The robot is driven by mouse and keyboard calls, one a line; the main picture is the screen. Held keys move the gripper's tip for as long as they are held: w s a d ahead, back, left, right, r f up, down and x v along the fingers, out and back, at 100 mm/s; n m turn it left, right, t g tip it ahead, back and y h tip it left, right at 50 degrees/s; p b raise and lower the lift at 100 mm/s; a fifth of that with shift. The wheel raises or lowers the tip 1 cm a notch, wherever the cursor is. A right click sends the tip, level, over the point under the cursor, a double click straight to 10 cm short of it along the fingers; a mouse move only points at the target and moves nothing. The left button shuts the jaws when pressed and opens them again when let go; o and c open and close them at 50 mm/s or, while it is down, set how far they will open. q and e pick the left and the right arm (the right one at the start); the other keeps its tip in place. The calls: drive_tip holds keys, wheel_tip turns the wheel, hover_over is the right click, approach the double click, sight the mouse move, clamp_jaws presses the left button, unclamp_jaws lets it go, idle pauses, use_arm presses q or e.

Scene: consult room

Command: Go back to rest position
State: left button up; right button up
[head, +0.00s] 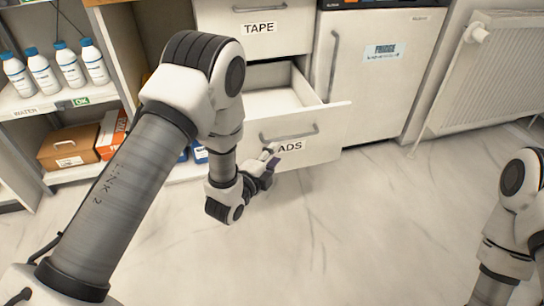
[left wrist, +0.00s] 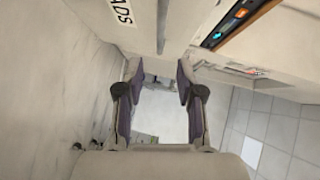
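My left gripper (head: 268,158) is in front of the open lower drawer (head: 325,125), whose label shows the letters "ADS". In the left wrist view my left gripper (left wrist: 160,74) has its two purple-padded fingers wide apart, with nothing held between them. The drawer label also shows at the top of that view, on the drawer front (left wrist: 150,25). I cannot tell whether the gripper touches the drawer front. My right arm (head: 510,225) shows at the right edge; its gripper is out of view.
The drawer marked TAPE (head: 258,28) is above the open one. A white fridge (head: 375,75) stands right of it, then a radiator (head: 490,75). A shelf (head: 50,105) at left holds white bottles (head: 43,72) and a brown box (head: 69,148). The pale floor (head: 350,230) is clear.

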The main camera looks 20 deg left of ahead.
use_arm(q)
drive_tip(key=shift+s, duration=0.35)
drive_tip(key=s+a+f+n+g+y, duration=0.1)
drive_tip(key=s+a+f+n+g, duration=0.2)
drive_tip(key=s+f, duration=0.5)
drive_tip(key=s+a+f+n+g+y, duration=0.1)
drive_tip(key=s+a+f+n+g, duration=0.2)
drive_tip(key=s+f, duration=0.55)
drive_tip(key=s+f+n+g+y, duration=0.1)
drive_tip(key=s+f+n+g, duration=0.1)
drive_tip(key=s+n+g, duration=0.55)
drive_tip(key=s+f+n+g, duration=0.3)
drive_tip(key=s+n, duration=0.2)
drive_tip(key=s, duration=0.6)
wheel_tip(320, 180, up, 31)
drive_tip(key=p, duration=3)
drive_tip(key=shift+w+p, duration=0.3)
drive_tip(key=shift+p, duration=0.05)
